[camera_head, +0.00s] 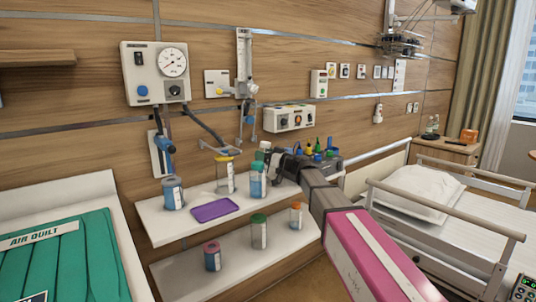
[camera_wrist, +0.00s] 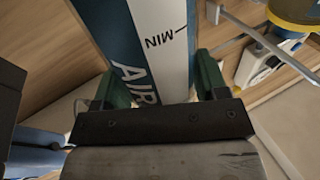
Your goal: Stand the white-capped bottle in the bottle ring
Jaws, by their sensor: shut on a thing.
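In the wrist view, my gripper (camera_wrist: 155,82) is shut on a blue bottle (camera_wrist: 155,50) with a white label reading "MIN" and "AIR"; its cap is out of that view. In the head view, my gripper (camera_head: 266,153) is above the upper shelf, by a blue bottle (camera_head: 257,184) with a teal-looking cap. A grey wall bracket (camera_head: 216,149), which looks like the bottle ring, is left of my gripper. I see no bottle clearly seated in it.
The lower shelf holds pink-capped (camera_head: 212,258), green-capped (camera_head: 259,236) and orange-capped (camera_head: 296,218) bottles. A bed (camera_head: 490,235) stands at right.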

